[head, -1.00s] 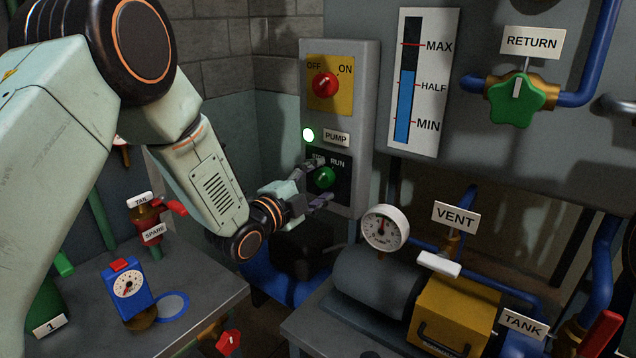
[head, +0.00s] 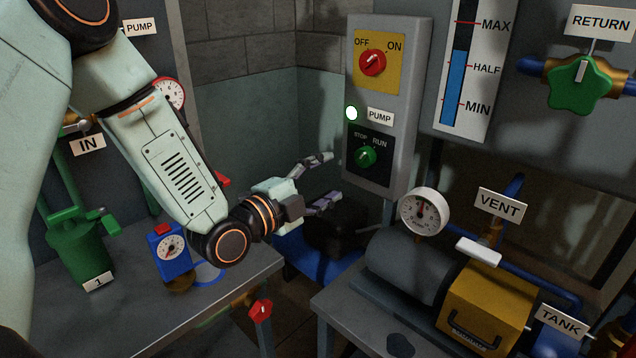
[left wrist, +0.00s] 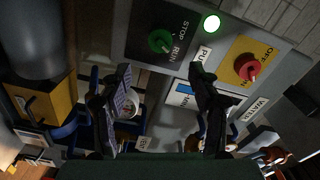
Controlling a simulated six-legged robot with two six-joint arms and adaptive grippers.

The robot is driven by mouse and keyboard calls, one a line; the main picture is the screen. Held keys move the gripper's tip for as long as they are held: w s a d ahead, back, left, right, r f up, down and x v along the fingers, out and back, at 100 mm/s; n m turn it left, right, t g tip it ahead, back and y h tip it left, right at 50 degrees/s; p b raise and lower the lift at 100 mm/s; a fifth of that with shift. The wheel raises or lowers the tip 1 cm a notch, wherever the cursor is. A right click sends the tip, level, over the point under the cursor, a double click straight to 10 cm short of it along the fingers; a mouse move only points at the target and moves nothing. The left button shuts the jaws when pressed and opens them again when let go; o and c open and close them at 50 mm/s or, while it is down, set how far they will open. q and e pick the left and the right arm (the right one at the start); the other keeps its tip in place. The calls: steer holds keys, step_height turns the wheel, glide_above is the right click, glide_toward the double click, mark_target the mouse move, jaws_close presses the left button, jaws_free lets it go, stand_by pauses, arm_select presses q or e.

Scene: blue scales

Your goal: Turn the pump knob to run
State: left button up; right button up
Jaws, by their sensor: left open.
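The green pump knob (head: 365,156) sits on a black plate marked STOP and RUN, low on the grey control panel (head: 412,120). Its ridge appears to lean toward RUN, at the upper right. The knob also shows in the left wrist view (left wrist: 160,42), clear of the fingers. My left gripper (head: 333,176) is open and empty, to the left of the knob and apart from it. In the left wrist view the left gripper's fingers (left wrist: 160,72) are spread wide. My right gripper is in neither view.
A lit lamp (head: 352,113) is beside the PUMP label. A red OFF/ON switch (head: 372,62) is above. The gauge (head: 424,211), VENT valve (head: 478,250) and yellow box (head: 485,307) stand at the lower right. A blue gauge block (head: 168,255) stands on the left bench.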

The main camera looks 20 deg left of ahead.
arm_select(q)
steer(key=shift+v, duration=0.95)
steer(key=s+f+n+g+y, duration=0.2)
steer(key=s+f+n+g, duration=0.25)
steer(key=f+n, duration=0.45)
steer(key=s+f+n+g+y, duration=0.2)
steer(key=s+f+n+g, duration=0.35)
steer(key=f, duration=0.65)
steer(key=s+f+n+g, duration=0.1)
steer(key=s+f+g, duration=0.1)
steer(key=s+f, duration=0.3)
steer(key=s+f+n+g+y+b, duration=0.1)
steer(key=s+f, duration=0.4)
steer(key=s, duration=0.7)
steer(key=s+f+n+g+y+b, duration=0.1)
steer(key=s+f+g, duration=0.3)
steer(key=s, duration=0.5)
steer(key=shift+f+n, duration=0.5)
steer(key=shift+n, duration=0.15)
